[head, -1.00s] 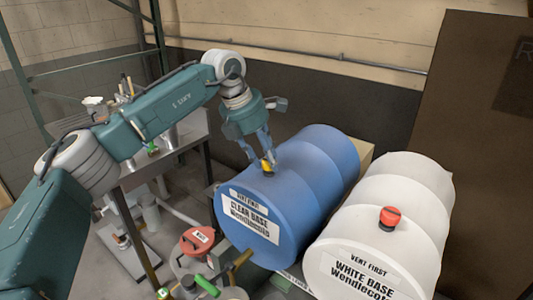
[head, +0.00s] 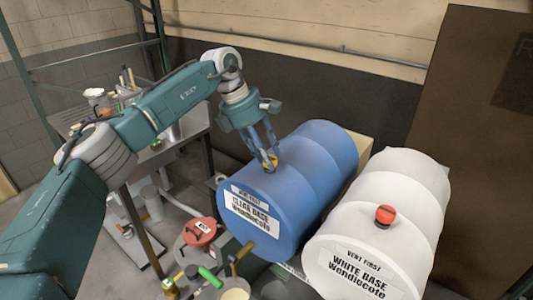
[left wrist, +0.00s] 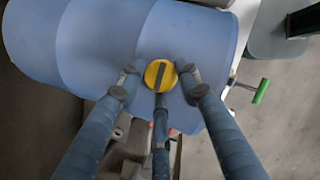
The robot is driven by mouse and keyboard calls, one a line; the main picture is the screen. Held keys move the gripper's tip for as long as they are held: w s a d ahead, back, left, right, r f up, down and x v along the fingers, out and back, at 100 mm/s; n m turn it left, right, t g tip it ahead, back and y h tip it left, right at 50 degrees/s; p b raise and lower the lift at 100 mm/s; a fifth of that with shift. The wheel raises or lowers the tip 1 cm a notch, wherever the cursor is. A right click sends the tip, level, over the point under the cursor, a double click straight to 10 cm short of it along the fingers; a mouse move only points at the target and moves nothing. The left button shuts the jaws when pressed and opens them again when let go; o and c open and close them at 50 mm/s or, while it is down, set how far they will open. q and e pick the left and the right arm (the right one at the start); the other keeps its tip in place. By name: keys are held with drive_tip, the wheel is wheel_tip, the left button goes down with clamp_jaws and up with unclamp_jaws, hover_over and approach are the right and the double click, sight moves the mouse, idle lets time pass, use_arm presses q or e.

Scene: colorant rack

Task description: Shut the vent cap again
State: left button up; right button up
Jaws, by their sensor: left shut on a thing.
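The vent cap (left wrist: 154,75) is yellow with a dark bar across it and sits on top of the blue drum (head: 308,150) labelled clear base. My left gripper (head: 270,162) reaches down from above, its fingers around the cap. In the left wrist view the left gripper (left wrist: 160,80) has fingers at both sides of the cap and one in front, shut on it. The fingers partly hide the cap in the head view. Whether the cap is seated tight cannot be told. My right gripper is not in view.
A white drum (head: 400,180) with a red cap (head: 385,215) lies to the right of the blue drum. A metal table (head: 185,145) stands at the left. A red-lidded can (head: 200,232) and a green-handled valve (head: 210,277) are at the blue drum's front.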

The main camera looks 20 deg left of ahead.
use_arm(q)
drive_tip(key=shift+w+d+r, duration=0.15)
drive_tip(key=shift+r, duration=0.25)
drive_tip(key=o, duration=0.9)
drive_tip(key=shift+o, duration=1)
drive_tip(key=shift+d+f, duration=0.1)
drive_tip(key=shift+d, duration=0.05)
drive_tip(key=v, duration=1.2)
drive_tip(key=shift+s+f, duration=0.1)
drive_tip(key=shift+s, duration=0.15)
